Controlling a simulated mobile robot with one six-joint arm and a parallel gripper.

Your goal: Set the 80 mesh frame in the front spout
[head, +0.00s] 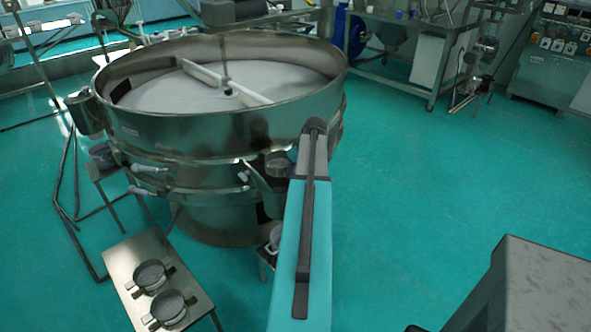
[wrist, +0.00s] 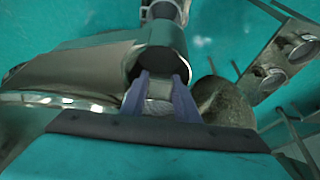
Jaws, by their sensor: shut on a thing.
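In the wrist view my gripper (wrist: 160,78) is shut, its two blue-grey fingers reaching to a dark-mouthed metal cylinder, which looks like the front spout (wrist: 155,45). A grey mesh-like surface (wrist: 158,107) shows between the fingers and appears to be the held frame. Most of it is hidden, and its mesh number cannot be read. I cannot tell whether the frame is inside the spout or only at its mouth. In the head view the large round steel sieve (head: 225,128) stands ahead; my arm hides my gripper there.
A small steel bench (head: 135,258) at lower left carries two round frames (head: 150,275) (head: 168,305); they also show in the wrist view (wrist: 272,79). A rounded metal vessel (wrist: 222,103) is close right of my fingers. Floor right of the sieve is clear, with a dark cabinet (head: 545,285) at lower right.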

